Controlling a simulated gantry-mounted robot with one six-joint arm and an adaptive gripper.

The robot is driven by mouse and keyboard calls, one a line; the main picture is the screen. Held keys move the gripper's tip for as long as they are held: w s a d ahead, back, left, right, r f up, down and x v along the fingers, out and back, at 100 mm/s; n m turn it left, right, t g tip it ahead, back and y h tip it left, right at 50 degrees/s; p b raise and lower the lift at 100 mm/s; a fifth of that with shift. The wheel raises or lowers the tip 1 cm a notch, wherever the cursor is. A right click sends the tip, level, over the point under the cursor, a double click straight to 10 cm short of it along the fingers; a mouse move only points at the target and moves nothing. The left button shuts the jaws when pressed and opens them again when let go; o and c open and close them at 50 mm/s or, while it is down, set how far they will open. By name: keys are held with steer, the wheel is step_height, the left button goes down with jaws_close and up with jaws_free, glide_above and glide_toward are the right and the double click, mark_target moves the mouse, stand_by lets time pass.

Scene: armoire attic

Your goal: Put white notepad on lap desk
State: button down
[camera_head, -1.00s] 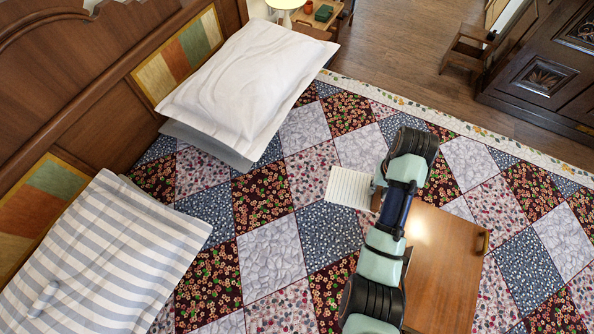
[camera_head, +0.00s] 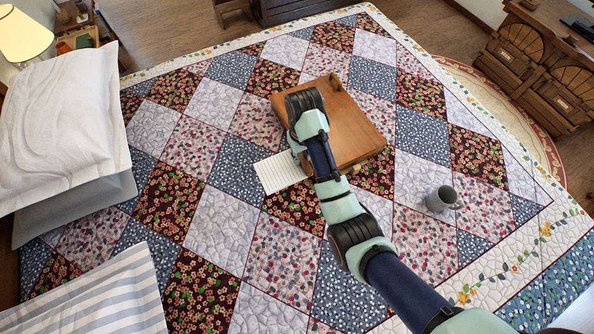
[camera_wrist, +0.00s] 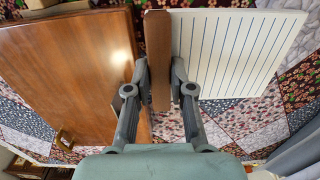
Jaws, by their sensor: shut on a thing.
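The white notepad (camera_head: 280,171), lined and with a brown binding strip, is at the left side of the wooden lap desk (camera_head: 352,128) in the head view. In the wrist view, my gripper (camera_wrist: 160,88) is shut on the notepad's brown strip (camera_wrist: 158,45), with the lined page (camera_wrist: 235,50) to the right. The lap desk's bare brown top (camera_wrist: 70,70) is left of the strip. The strip's edge looks close to the desk or overlaps it in the picture; I cannot tell if they touch. My arm hides the fingertips in the head view.
The lap desk lies on a patchwork quilt (camera_head: 210,225). A grey mug (camera_head: 441,198) stands on the quilt to the right. White pillows (camera_head: 65,125) and a striped pillow (camera_head: 95,295) are at the left. The desk's top shows no objects on it.

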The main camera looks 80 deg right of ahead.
step_height(320, 180, down, 14)
steer(key=shift+r+b, duration=0.2)
steer(key=shift+b, duration=0.1)
steer(key=c, duration=1)
jaws_free()
steer(key=shift+f, duration=0.1)
step_height(320, 180, up, 12)
steer(key=shift+r+p, duration=0.15)
steer(key=shift+p, duration=0.3)
